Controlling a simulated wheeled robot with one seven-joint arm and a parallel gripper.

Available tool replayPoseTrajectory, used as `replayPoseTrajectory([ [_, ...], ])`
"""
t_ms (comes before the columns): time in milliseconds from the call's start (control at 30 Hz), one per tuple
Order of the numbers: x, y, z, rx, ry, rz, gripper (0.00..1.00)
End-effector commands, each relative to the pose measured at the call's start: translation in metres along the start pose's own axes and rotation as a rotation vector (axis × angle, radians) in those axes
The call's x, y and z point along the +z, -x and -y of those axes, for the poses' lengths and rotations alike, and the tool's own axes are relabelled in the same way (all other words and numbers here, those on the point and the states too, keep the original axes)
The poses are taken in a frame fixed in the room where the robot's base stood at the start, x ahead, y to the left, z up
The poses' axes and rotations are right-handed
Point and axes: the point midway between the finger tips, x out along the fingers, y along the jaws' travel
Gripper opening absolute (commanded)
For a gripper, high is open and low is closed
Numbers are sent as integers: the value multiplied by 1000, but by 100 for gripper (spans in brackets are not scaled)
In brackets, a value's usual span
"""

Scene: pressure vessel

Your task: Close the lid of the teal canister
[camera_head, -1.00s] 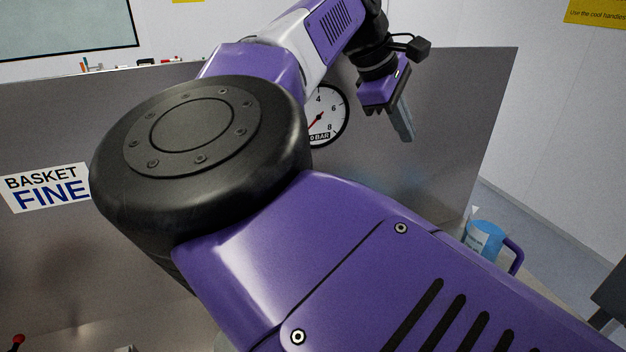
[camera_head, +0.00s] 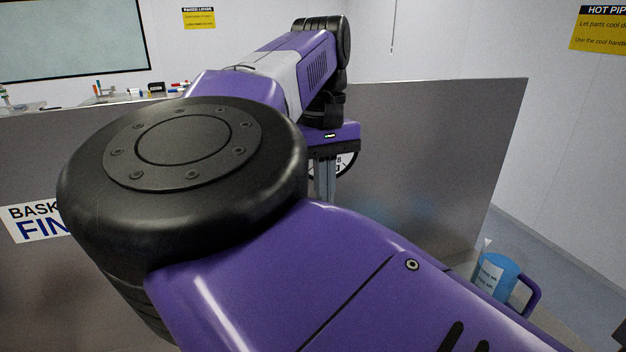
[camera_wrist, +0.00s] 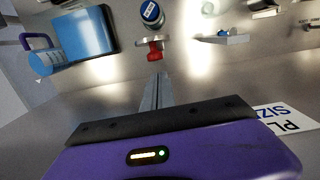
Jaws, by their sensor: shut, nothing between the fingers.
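I cannot clearly make out a teal canister or its lid; my own arm hides much of the head view. My gripper (camera_head: 325,198) is shut and empty, pointing down in front of the grey panel. In the wrist view its closed fingers (camera_wrist: 158,80) point toward a red part (camera_wrist: 155,50) and stand apart from it. A blue jug (camera_head: 496,276) with a purple handle stands at the lower right of the head view. It also shows at the left of the wrist view (camera_wrist: 43,62), beside a larger blue shape (camera_wrist: 88,35).
A grey metal panel (camera_head: 430,160) rises behind my arm and partly backs a dial gauge (camera_head: 345,163). In the wrist view a labelled round container (camera_wrist: 151,13) and a small tray (camera_wrist: 222,38) lie beyond my fingers.

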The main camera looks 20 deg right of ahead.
Motion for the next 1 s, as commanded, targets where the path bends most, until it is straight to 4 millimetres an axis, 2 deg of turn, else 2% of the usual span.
replayPoseTrajectory([
  [200, 1, -35, 0, 1, 0, 1, 0],
  [400, 0, -53, 0, 2, 1, -1, 0],
  [1000, -3, -57, 0, 2, 1, -27, 0],
])
